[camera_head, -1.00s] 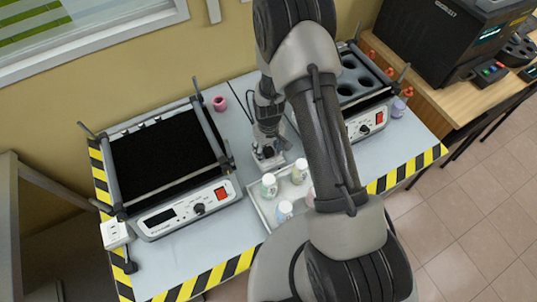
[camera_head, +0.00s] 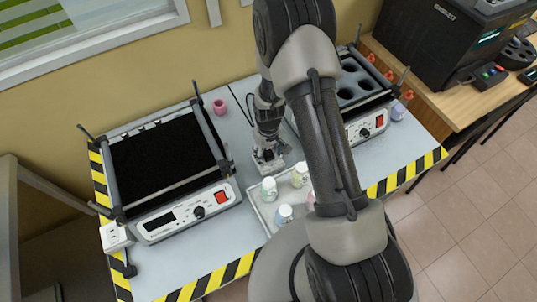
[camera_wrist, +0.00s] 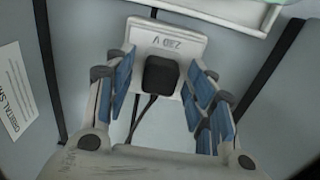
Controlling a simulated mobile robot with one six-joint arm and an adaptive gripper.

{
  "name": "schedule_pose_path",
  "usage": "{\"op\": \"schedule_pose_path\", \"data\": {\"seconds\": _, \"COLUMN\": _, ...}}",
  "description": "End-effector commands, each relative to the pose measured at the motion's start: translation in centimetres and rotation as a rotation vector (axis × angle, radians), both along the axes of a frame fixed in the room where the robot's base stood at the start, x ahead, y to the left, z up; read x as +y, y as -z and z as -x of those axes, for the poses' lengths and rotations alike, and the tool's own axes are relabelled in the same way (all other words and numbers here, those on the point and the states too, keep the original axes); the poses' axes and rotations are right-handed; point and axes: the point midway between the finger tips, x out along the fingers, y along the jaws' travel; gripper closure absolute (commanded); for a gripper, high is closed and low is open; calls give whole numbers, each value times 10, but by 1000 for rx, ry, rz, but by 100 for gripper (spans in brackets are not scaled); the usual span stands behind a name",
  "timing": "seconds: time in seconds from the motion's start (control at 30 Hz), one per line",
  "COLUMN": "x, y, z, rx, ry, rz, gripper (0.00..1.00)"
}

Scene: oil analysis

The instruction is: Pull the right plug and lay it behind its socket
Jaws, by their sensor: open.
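In the wrist view the black right plug (camera_wrist: 160,74) sits in its pale socket (camera_wrist: 166,42), with a dark cable running from it toward my gripper base. My gripper (camera_wrist: 160,88) is open, with blue-padded fingers to the left and right of the plug. Gaps show between pads and plug.
A tray (camera_head: 262,217) with several bottles stands just in front of my gripper. The left device (camera_head: 165,165) and right device (camera_head: 362,90) flank it. A left socket (camera_head: 117,236) has a black plug (camera_head: 128,267) nearby.

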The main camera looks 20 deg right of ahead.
Motion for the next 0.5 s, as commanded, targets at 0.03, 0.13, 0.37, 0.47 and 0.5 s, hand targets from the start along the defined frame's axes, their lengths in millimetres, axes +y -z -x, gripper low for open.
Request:
{"op": "schedule_pose_path", "data": {"seconds": 0.03, "x": 0, "y": 0, "z": 0, "rx": 0, "ry": 0, "rz": 0, "gripper": 50}}
{"op": "schedule_pose_path", "data": {"seconds": 0.13, "x": 0, "y": 0, "z": 0, "rx": 0, "ry": 0, "rz": 0, "gripper": 50}}
{"op": "schedule_pose_path", "data": {"seconds": 0.37, "x": 0, "y": 0, "z": 0, "rx": 0, "ry": 0, "rz": 0, "gripper": 50}}
{"op": "schedule_pose_path", "data": {"seconds": 0.47, "x": 0, "y": 0, "z": 0, "rx": 0, "ry": 0, "rz": 0, "gripper": 50}}
{"op": "schedule_pose_path", "data": {"seconds": 0.5, "x": 0, "y": 0, "z": 0, "rx": 0, "ry": 0, "rz": 0, "gripper": 53}}
